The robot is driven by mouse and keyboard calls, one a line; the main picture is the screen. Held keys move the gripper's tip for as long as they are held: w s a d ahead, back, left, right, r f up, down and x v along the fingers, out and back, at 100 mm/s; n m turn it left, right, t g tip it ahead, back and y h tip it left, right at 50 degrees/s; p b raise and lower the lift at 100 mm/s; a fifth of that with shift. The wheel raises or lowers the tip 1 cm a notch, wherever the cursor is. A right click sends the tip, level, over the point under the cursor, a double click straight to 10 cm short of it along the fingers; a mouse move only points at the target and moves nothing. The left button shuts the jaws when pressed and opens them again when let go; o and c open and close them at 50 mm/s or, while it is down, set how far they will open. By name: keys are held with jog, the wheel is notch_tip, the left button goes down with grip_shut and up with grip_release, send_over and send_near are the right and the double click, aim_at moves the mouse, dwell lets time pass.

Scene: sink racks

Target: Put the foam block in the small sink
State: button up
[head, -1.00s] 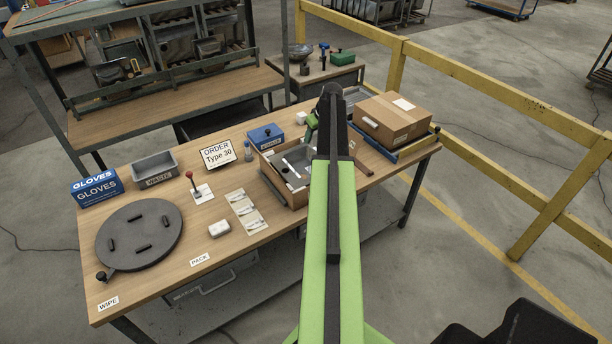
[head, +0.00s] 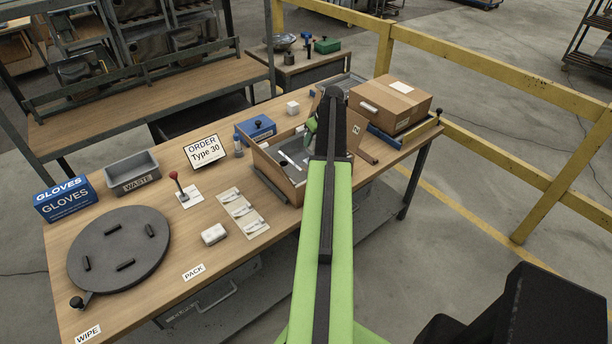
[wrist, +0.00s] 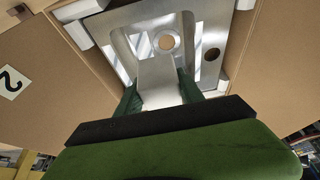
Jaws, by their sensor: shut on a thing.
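My gripper (wrist: 159,88) is shut on a pale grey-white block, which looks like the foam block (wrist: 158,72), between its dark green fingers. It points down into an open cardboard box. I cannot tell whether the block touches the sink. In the head view, the open box (head: 272,178) with the sink (head: 292,150) stands near the table's middle. My arm hides most of my gripper and the block there.
The box's flaps stand out around the sink, one marked with a number. A closed carton (head: 392,100) is at the right, a blue box (head: 256,129) behind. White blocks (head: 292,107) (head: 214,234), a grey waste bin (head: 133,172) and a dark turntable (head: 118,250) are on the table (head: 165,290).

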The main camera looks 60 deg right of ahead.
aim_at(311, 147)
jog(key=b+x, duration=0.2)
jog(key=x, duration=0.1)
jog(key=b+x, duration=0.1)
jog(key=shift+s+a+f, duration=0.2)
jog(key=shift+a+f, duration=0.05)
jog(key=shift+f, duration=0.2)
jog(key=f+b, duration=1)
jog(key=shift+s+d+f, duration=0.1)
jog(key=shift+s+f, duration=0.05)
jog(key=shift+s, duration=0.05)
jog(key=shift+r, duration=0.25)
jog(key=shift+f, duration=0.25)
jog(key=o, duration=1.3)
jog(key=shift+r, duration=0.1)
